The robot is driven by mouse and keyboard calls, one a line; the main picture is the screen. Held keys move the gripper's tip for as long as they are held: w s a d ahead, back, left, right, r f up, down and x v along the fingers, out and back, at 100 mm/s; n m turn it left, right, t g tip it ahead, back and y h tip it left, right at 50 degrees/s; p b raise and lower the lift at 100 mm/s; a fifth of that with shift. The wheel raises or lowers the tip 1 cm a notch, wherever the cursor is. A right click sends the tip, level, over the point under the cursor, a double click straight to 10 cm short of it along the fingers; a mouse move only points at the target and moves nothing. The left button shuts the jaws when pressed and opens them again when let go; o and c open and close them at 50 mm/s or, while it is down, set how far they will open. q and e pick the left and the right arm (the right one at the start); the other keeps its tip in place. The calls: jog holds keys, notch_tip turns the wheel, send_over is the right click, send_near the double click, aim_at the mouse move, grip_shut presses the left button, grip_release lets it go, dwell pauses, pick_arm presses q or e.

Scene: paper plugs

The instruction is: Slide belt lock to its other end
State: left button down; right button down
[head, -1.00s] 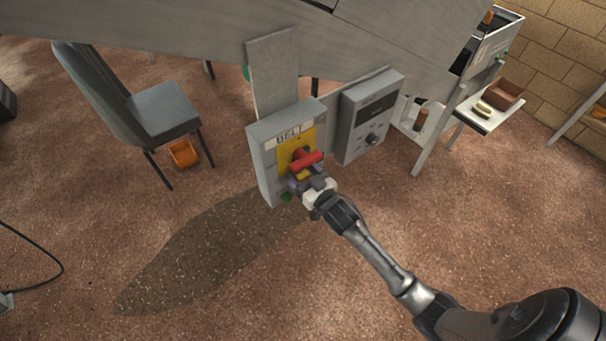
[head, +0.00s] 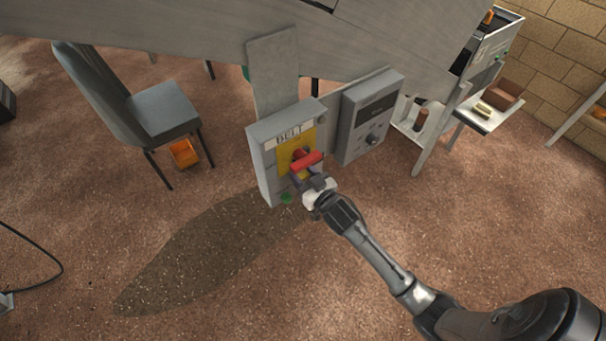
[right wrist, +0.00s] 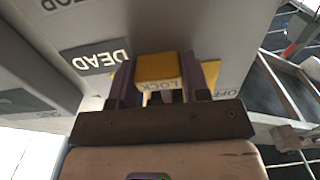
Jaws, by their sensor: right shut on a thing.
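The grey belt box (head: 262,160) carries a "BELT" label, a yellow plate (head: 284,160) and a red handle (head: 306,162) at its front. My right gripper (head: 302,182) is at the box, just below the red handle. In the right wrist view, its purple fingers (right wrist: 165,82) stand on both sides of a yellow block marked "LOCK" (right wrist: 158,68) and are shut on it. The lock sits against the box face, between labels reading "DEAD" (right wrist: 103,61) and "OFF" (right wrist: 213,93). In the head view the gripper and handle mostly hide the lock. My left gripper is out of view.
A green button (head: 287,198) is low on the box. A second grey control box (head: 364,120) with a knob stands close on the right. A grey beam (head: 200,32) runs above. A chair (head: 160,107) stands left. The floor in front is open.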

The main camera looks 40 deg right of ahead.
notch_tip(320, 180, down, 3)
jog(key=shift+r+b, duration=0.1)
jog(key=shift+b, duration=0.3)
jog(key=c, duration=0.6)
grip_release()
jog(key=shift+r, duration=0.1)
jog(key=s+a, duration=0.1)
jog(key=s, duration=1.2)
jog(key=shift+s+p, duration=0.3)
jog(key=shift+s, duration=0.1)
